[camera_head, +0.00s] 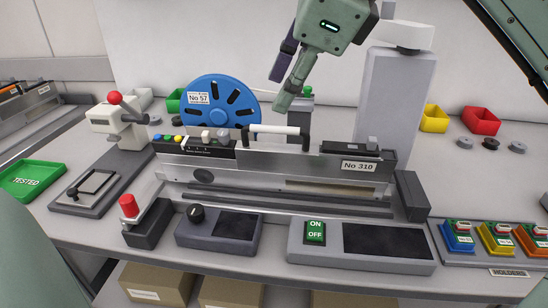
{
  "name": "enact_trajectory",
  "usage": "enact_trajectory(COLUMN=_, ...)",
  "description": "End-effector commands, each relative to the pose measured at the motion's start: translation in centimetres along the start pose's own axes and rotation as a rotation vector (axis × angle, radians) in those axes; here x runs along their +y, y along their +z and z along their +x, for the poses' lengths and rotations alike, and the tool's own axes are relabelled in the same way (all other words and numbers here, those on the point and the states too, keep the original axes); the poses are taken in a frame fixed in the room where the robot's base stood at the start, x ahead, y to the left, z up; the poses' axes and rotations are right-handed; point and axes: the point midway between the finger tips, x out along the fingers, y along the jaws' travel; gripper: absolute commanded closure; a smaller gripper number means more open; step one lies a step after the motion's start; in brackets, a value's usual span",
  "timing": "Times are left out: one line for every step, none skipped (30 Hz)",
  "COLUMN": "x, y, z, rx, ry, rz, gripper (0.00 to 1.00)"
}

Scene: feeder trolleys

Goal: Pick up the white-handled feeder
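The white-handled feeder (250,163) is a long grey unit lying across the bench fixture. Its white bar handle (275,129) stands on black mounts at the top middle, and a "No 310" label is at its right end. A blue reel (219,108) marked "No 57" stands upright behind its left half. My gripper (279,93) is above and behind the handle, pointing down, apart from it. One dark purple finger and one green finger show with a gap between them. Nothing shows between the fingers.
A lever press (120,122) with a red knob stands at the left, near a green "TESTED" tray (33,181). A grey column (395,95) rises behind the feeder's right end. Control boxes (360,246) line the front edge, with coloured holders (497,238) at the right.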

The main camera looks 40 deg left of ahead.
Motion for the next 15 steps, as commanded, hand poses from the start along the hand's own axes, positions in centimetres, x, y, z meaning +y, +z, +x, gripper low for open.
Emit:
enact_trajectory(x=0.0, y=0.0, z=0.5, rx=0.001, ry=0.002, rz=0.000, gripper=0.65)
enact_trajectory(x=0.0, y=-0.1, z=0.9, rx=0.001, ry=0.002, rz=0.000, gripper=0.65)
enact_trajectory(x=0.1, y=-0.1, z=1.6, rx=0.002, ry=0.002, rz=-0.001, gripper=0.65)
enact_trajectory(x=0.1, y=-0.1, z=2.1, rx=0.001, ry=0.002, rz=-0.001, gripper=0.65)
enact_trajectory(x=0.1, y=-0.1, z=2.6, rx=0.001, ry=0.003, rz=-0.001, gripper=0.65)
enact_trajectory(x=0.1, y=0.0, z=3.2, rx=0.000, ry=0.003, rz=-0.002, gripper=0.65)
enact_trajectory(x=0.1, y=0.0, z=3.7, rx=0.000, ry=0.003, rz=-0.002, gripper=0.65)
enact_trajectory(x=0.0, y=0.0, z=4.1, rx=0.000, ry=0.002, rz=-0.001, gripper=0.65)
enact_trajectory(x=0.1, y=0.0, z=4.6, rx=0.000, ry=0.002, rz=-0.001, gripper=0.65)
enact_trajectory(x=0.1, y=0.0, z=4.8, rx=-0.001, ry=0.002, rz=-0.001, gripper=0.65)
enact_trajectory(x=0.1, y=0.0, z=5.0, rx=-0.001, ry=0.002, rz=-0.001, gripper=0.65)
enact_trajectory(x=0.1, y=0.0, z=5.2, rx=-0.001, ry=0.001, rz=0.000, gripper=0.65)
enact_trajectory(x=0.1, y=0.0, z=5.4, rx=-0.001, ry=0.001, rz=0.000, gripper=0.65)
enact_trajectory(x=0.1, y=0.0, z=5.6, rx=-0.001, ry=0.001, rz=0.000, gripper=0.65)
enact_trajectory(x=0.1, y=-0.1, z=6.0, rx=0.000, ry=0.002, rz=-0.001, gripper=0.65)
